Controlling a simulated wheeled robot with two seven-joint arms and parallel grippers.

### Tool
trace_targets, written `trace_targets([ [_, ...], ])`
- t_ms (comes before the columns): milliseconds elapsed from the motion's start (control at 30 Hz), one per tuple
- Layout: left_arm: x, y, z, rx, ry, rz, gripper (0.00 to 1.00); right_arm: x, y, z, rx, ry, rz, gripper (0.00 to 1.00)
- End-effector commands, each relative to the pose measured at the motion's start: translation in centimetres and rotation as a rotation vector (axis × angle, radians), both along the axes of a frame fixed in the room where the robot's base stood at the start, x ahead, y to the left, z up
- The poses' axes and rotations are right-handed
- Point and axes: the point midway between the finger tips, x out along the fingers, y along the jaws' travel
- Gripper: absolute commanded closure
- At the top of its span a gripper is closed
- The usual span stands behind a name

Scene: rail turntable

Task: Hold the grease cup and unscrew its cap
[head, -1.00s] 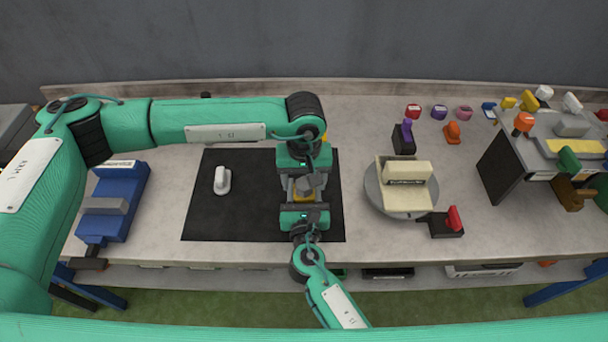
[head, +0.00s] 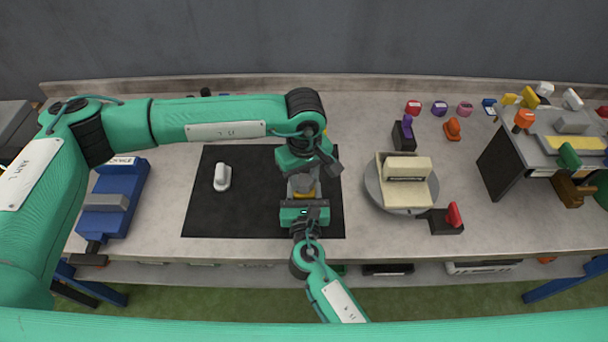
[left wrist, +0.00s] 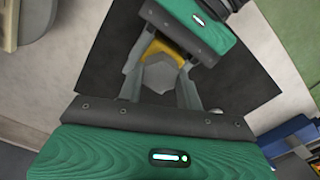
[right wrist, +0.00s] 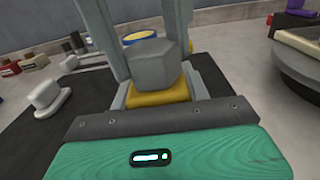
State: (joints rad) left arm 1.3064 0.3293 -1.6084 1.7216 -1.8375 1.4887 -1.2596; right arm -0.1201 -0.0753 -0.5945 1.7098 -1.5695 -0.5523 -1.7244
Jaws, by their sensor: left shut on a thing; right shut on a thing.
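The grease cup has a yellow body (right wrist: 158,95) and a grey faceted cap (right wrist: 160,68) on top of it. The cap also shows in the left wrist view (left wrist: 160,76), with the yellow body (left wrist: 163,48) beyond it. My left gripper (head: 305,178) comes from above and is shut on the cap. My right gripper (head: 304,196) comes from the front edge and is shut on the yellow body, holding the cup over the black mat (head: 258,200). I cannot tell whether there is a gap between cap and body.
A white piece (head: 222,178) lies on the mat's left side. A blue device (head: 115,205) stands further left. A turntable (head: 378,197) carrying a cream block (head: 405,192) is to the right. Several small coloured parts and a grey stand (head: 503,160) are beyond it.

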Motion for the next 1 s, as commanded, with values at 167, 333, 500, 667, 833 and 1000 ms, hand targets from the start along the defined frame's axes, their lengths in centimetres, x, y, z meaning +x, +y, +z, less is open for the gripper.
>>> trace_targets([
  [167,-0.02,0.0,-0.01,0.0,0.0,0.08,0.92,0.0,-0.01,-0.04,0.0,0.001,0.0,0.94],
  [333,-0.02,0.0,-0.02,0.0,0.0,0.081,0.92,0.0,-0.01,-0.04,0.0,0.001,0.0,0.94],
  [500,-0.02,0.0,-0.03,0.0,0.0,0.118,0.92,0.0,-0.01,-0.05,0.0,0.001,0.0,0.94],
  [667,-0.04,0.0,-0.06,0.0,0.001,0.29,0.92,0.0,-0.01,-0.04,0.0,0.001,0.0,0.94],
  [833,-0.07,0.0,-0.06,0.0,0.002,0.484,0.92,0.0,-0.01,-0.04,0.0,0.001,0.0,0.94],
  [1000,-0.06,0.01,-0.05,0.0,0.001,0.595,0.92,0.0,-0.01,-0.04,0.0,0.001,0.0,0.94],
])
